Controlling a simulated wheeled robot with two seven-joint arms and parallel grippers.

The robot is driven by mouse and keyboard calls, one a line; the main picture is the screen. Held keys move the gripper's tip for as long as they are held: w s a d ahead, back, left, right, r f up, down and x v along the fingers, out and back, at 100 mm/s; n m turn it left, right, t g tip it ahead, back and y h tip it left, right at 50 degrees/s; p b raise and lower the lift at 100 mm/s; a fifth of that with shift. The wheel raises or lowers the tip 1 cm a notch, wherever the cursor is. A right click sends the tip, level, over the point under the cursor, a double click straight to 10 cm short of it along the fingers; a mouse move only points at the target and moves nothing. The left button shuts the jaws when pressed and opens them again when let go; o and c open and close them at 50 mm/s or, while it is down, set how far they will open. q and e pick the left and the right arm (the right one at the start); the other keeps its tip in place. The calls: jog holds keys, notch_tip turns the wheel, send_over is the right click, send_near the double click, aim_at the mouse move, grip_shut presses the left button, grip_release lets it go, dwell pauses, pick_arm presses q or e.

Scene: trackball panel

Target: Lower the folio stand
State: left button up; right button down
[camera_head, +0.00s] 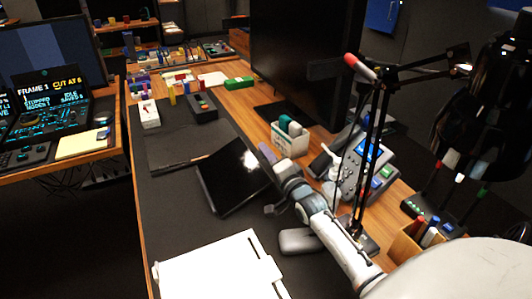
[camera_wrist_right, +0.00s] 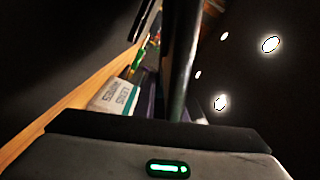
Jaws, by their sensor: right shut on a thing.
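The folio stand (camera_head: 228,178) is a dark, glossy panel on the black desk mat, tilted, with a bright reflection near its upper right. My right gripper (camera_head: 268,155) is at the panel's right edge and is shut on it. The fingertips are dark and small in the head view, so the exact grip is hard to see. In the right wrist view, the gripper body with a green light fills the bottom, and a dark upright bar (camera_wrist_right: 183,60) rises above it. Whatever supports the panel from behind is hidden. My left gripper is not in view.
A white box of items (camera_head: 289,140) and a desk phone (camera_head: 365,170) stand right of the panel. A large monitor (camera_head: 300,60) rises behind. A white flat panel (camera_head: 215,268) lies in front. The black mat (camera_head: 165,215) is bare to the left.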

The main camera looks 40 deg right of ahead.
jog(key=c, duration=1.8)
grip_release()
jog(key=shift+r, duration=0.1)
